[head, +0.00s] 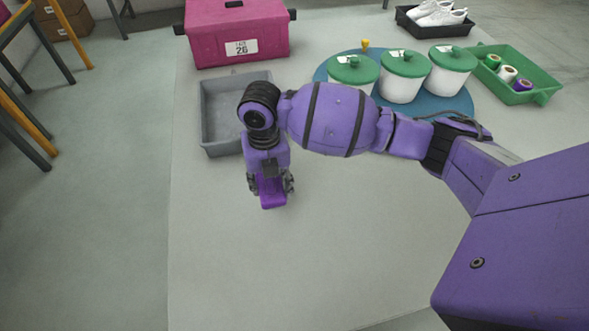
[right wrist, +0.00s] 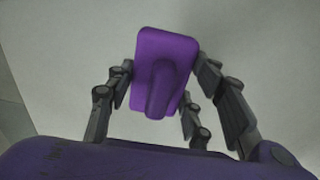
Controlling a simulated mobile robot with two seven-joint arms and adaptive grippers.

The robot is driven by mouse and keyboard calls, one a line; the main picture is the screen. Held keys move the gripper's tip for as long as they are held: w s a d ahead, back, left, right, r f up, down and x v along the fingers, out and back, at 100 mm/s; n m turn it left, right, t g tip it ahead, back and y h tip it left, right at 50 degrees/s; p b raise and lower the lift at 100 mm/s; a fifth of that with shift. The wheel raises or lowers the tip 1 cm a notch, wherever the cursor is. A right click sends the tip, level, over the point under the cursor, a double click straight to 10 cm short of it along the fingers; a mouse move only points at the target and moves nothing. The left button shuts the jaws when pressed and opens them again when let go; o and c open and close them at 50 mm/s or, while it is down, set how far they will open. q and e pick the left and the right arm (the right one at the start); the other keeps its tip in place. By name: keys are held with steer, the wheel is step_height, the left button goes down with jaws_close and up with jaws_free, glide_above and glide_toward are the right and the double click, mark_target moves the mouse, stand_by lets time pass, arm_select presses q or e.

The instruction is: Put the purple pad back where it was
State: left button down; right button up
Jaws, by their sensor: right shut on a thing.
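The purple pad (right wrist: 165,60) is a flat rounded block with a raised grip on top. It also shows in the head view (head: 272,198), just below my right gripper (head: 270,184). In the right wrist view my right gripper (right wrist: 160,90) is shut on the pad, with fingers on both sides of it. The pad is over the bare pale surface (head: 250,260); I cannot tell whether it touches it. My left gripper is not in view.
A grey tray (head: 218,148) stands just behind my right gripper, partly hidden by my arm. A pink box (head: 215,40) is behind it. Lidded white tubs (head: 403,88) stand on a blue round mat (head: 465,103). A green crate (head: 545,95) holds spools. A black tray (head: 408,22) holds white shoes. The front surface is clear.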

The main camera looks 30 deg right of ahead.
mark_target(261, 180)
steer(key=shift+w+a+f, duration=0.35)
steer(key=shift+w+f, duration=0.25)
steer(key=shift+w+a+f, duration=0.3)
steer(key=shift+w+f, duration=0.3)
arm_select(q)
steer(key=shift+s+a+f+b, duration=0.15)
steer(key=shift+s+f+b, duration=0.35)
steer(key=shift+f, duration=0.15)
arm_select(e)
steer(key=shift+f, duration=1.5)
steer(key=shift+f, duration=0.15)
steer(key=o, duration=1.1)
steer(key=shift+o, duration=0.2)
step_height(261, 180, up, 12)
steer(key=shift+f+p, duration=0.25)
steer(key=shift+p, duration=0.7)
steer(key=shift+r, duration=0.45)
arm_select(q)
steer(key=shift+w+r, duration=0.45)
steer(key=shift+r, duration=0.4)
